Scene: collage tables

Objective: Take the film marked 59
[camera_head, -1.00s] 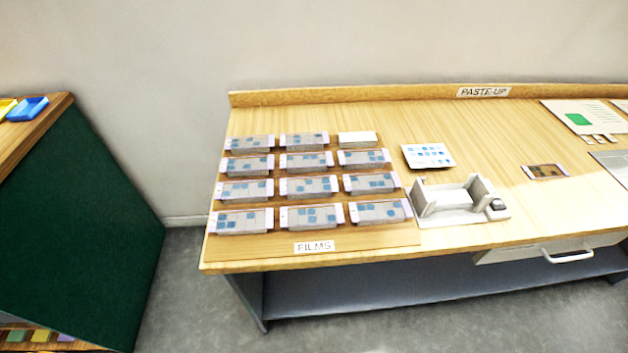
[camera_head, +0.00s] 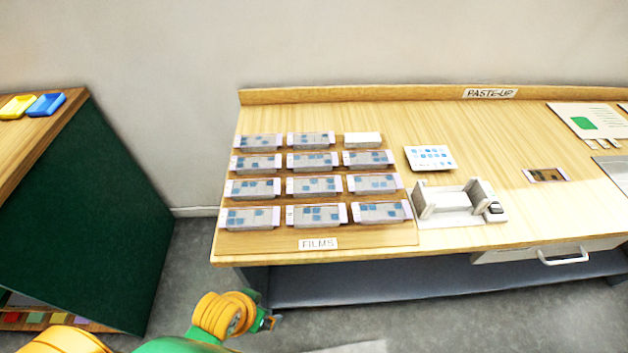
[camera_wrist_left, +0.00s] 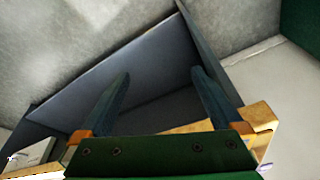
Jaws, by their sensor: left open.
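Several films with blue-grey squares and pale ends lie in rows on grey blocks on the films board (camera_head: 375,240), at the left of the paste-up table. One of them is the front-left film (camera_head: 249,217). Their markings are too small to read, so I cannot tell which is 59. One block (camera_head: 362,140) at the back right of the rows bears no film. My left gripper (camera_wrist_left: 162,76) is open and empty in the left wrist view, over the grey shelf below the tabletop. My left arm shows at the bottom of the head view, below the table's front edge. My right gripper is out of view.
A white holder (camera_head: 456,203) stands right of the films, with a blue-marked card (camera_head: 430,158) behind it. Another film-like strip (camera_head: 546,175) lies farther right. A drawer handle (camera_head: 563,258) juts from the front. A green-sided cabinet (camera_head: 95,210) stands left, across a floor gap.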

